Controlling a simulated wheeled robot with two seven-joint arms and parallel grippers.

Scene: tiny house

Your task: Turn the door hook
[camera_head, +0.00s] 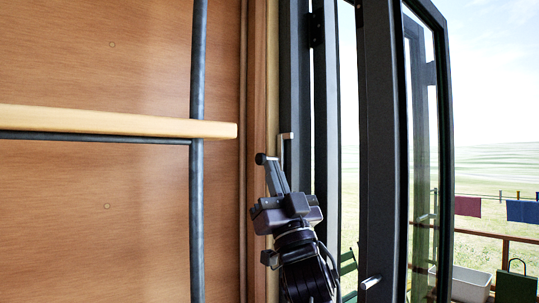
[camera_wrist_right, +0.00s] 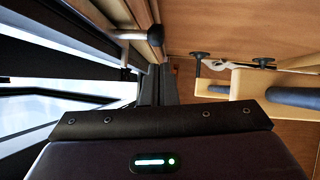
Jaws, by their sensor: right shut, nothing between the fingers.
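My right gripper (camera_head: 268,163) is shut and empty, pointing up just below and left of the hook. I cannot tell whether it touches the hook. In the right wrist view, my fingers (camera_wrist_right: 152,78) reach away from the camera, and a pale metal bar (camera_wrist_right: 130,35), seemingly the hook, lies beyond them to the upper left. The dark-framed glass door (camera_head: 382,130) stands folded outward on the right. My left gripper is not in view.
A wooden shelf edge (camera_head: 120,122) and a dark vertical pole (camera_head: 197,220) stand close on the left. A metal door handle (camera_head: 370,283) is low on the right. Outside are a railing (camera_head: 480,236) and a white tub (camera_head: 468,283).

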